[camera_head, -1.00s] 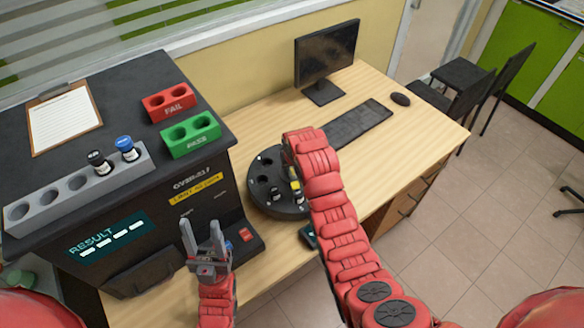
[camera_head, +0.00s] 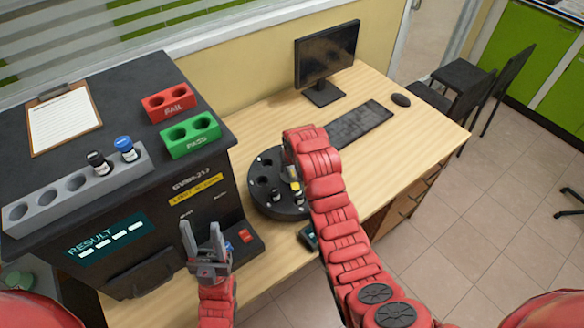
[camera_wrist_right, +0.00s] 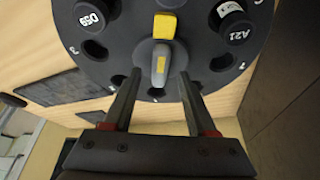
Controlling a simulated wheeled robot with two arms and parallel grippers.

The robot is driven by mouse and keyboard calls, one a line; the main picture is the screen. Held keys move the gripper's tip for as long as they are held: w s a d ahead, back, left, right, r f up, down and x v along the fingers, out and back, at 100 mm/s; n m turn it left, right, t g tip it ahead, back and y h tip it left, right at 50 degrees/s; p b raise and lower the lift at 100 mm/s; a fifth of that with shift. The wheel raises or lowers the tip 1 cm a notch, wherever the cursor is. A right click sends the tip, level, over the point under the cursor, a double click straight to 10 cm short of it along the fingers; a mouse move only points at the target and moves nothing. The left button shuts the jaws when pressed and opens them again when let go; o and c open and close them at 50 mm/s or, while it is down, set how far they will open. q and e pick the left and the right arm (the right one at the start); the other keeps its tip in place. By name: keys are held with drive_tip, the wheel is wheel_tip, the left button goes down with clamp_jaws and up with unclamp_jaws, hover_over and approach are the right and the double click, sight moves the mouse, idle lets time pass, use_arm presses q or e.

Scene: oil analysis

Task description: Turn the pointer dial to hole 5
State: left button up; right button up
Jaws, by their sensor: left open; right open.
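The round black dial (camera_head: 262,205) sits on the desk, with numbered holes around its rim; it fills the top of the right wrist view (camera_wrist_right: 115,60). Its grey pointer (camera_wrist_right: 160,70) has a yellow part (camera_wrist_right: 165,25). My right gripper (camera_wrist_right: 160,86) is open, with one finger on each side of the pointer's grey end; contact cannot be told. Black-capped vials marked D69 (camera_wrist_right: 90,17) and A21 (camera_wrist_right: 235,25) sit in the dial. Most hole numbers are hard to read, and my right arm hides part of the dial in the head view. My left gripper (camera_head: 205,240) is open and empty before the machine.
The dark analysis machine (camera_head: 150,215) stands left of the dial, with a grey vial rack (camera_head: 75,190), a red FAIL block (camera_head: 168,103) and a green PASS block (camera_head: 190,135) on top. A keyboard (camera_head: 360,125) and monitor (camera_head: 327,62) stand behind. A small dark device (camera_head: 307,238) lies near the dial.

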sight(291, 168)
drive_tip(key=b+v, duration=0.1)
drive_tip(key=v, duration=0.2)
drive_tip(key=p+v, duration=0.1)
drive_tip(key=v, duration=0.2)
drive_tip(key=shift+r+p, duration=0.15)
drive_tip(key=shift+p, duration=0.15)
drive_tip(key=p+v, duration=0.9)
drive_tip(key=p, duration=0.2)
drive_tip(key=shift+s+r, duration=0.3)
drive_tip(key=shift+d, duration=0.1)
